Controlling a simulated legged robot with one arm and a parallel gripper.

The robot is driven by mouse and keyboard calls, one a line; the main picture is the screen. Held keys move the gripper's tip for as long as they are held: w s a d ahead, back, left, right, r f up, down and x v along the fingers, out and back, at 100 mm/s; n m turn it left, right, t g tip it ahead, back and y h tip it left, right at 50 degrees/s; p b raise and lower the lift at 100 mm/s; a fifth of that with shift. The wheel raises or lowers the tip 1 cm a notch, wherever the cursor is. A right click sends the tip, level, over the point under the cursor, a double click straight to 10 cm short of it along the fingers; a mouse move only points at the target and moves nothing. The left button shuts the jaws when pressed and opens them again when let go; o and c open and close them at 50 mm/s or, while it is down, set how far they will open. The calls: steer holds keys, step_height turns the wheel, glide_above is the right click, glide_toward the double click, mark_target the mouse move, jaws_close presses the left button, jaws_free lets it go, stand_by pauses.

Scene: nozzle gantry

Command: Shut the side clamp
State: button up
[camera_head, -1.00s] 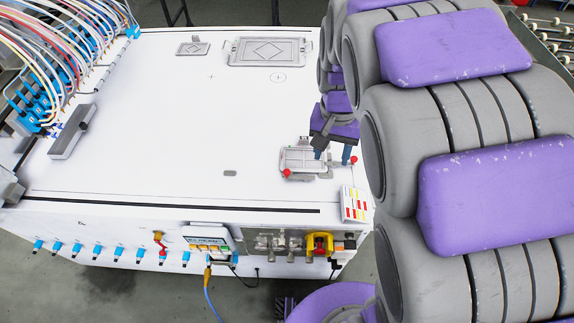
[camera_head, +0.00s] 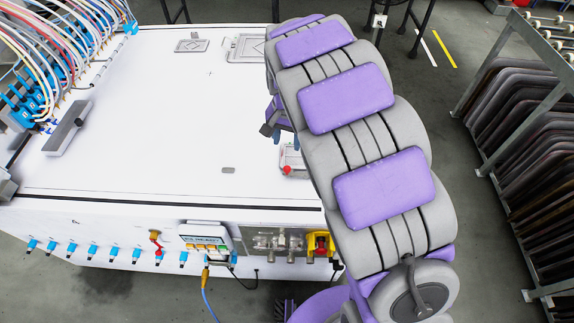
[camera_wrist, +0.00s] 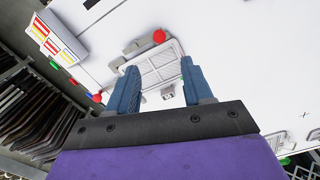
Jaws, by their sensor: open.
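A grey fixture plate (camera_wrist: 160,70) lies on the white tabletop. Two red knobs belong to clamps at its edges: one red knob (camera_wrist: 159,37) at the top of the wrist view, the other red knob (camera_wrist: 98,98) at the lower left, near the left finger. I cannot tell which is the side clamp or its exact lever position. In the head view my arm hides most of the fixture; one red knob (camera_head: 287,170) shows beside it. My gripper (camera_wrist: 159,66) is open and empty, its blue fingers above the plate. In the head view my gripper (camera_head: 276,138) is partly hidden.
Blue connectors and hoses (camera_head: 35,95) crowd the table's left edge. Valves (camera_head: 280,242) line the front panel. A rack of dark panels (camera_head: 520,120) is at right. The middle of the tabletop is clear.

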mark_target(287, 167)
step_height(287, 167, down, 12)
steer(key=b, duration=0.2)
steer(key=shift+r+b, duration=0.1)
steer(key=shift+b, duration=0.2)
steer(key=shift+c, duration=0.3)
jaws_close()
